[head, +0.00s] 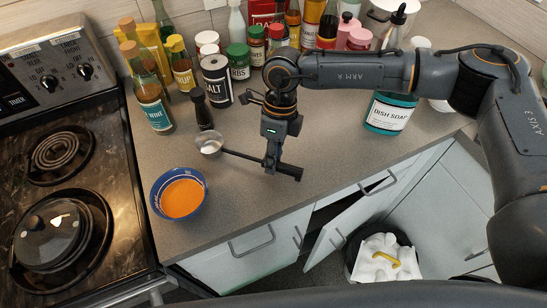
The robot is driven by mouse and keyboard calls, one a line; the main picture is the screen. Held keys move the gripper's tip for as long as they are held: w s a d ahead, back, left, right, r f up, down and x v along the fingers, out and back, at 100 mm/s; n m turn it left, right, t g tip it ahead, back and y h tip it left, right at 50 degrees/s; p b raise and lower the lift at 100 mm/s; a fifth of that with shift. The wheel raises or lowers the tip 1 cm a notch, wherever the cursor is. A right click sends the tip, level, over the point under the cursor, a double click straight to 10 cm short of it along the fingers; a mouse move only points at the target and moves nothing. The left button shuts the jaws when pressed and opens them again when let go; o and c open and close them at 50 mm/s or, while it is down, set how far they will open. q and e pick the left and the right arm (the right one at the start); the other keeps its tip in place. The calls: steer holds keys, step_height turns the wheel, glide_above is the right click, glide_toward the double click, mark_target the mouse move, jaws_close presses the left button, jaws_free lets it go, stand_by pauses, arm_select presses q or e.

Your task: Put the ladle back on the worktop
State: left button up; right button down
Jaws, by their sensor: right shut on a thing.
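The ladle (212,147) has a light metal bowl and a dark handle. Its bowl points left, and the handle runs right to my right gripper (283,171). My right gripper is shut on the handle near its right end. The ladle is over the worktop (240,199); I cannot tell whether it touches the surface or hangs just above it. My left gripper is not in view.
A blue bowl (179,193) of orange soup stands left of the ladle. Bottles, a salt canister (216,80) and jars crowd the back. Dish soap (390,113) stands right. The coil stove (60,180) holds a lidded pot. A cabinet door (327,239) hangs open below.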

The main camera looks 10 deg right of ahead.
steer(key=shift+f, duration=0.8)
steer(key=c, duration=1.2)
jaws_free()
steer(key=shift+o, duration=0.2)
steer(key=shift+r, duration=0.3)
steer(key=b+v, duration=0.2)
steer(key=v, duration=0.9)
steer(key=shift+w+r+b, duration=0.15)
steer(key=shift+r+b, duration=0.2)
steer(key=shift+d, duration=0.1)
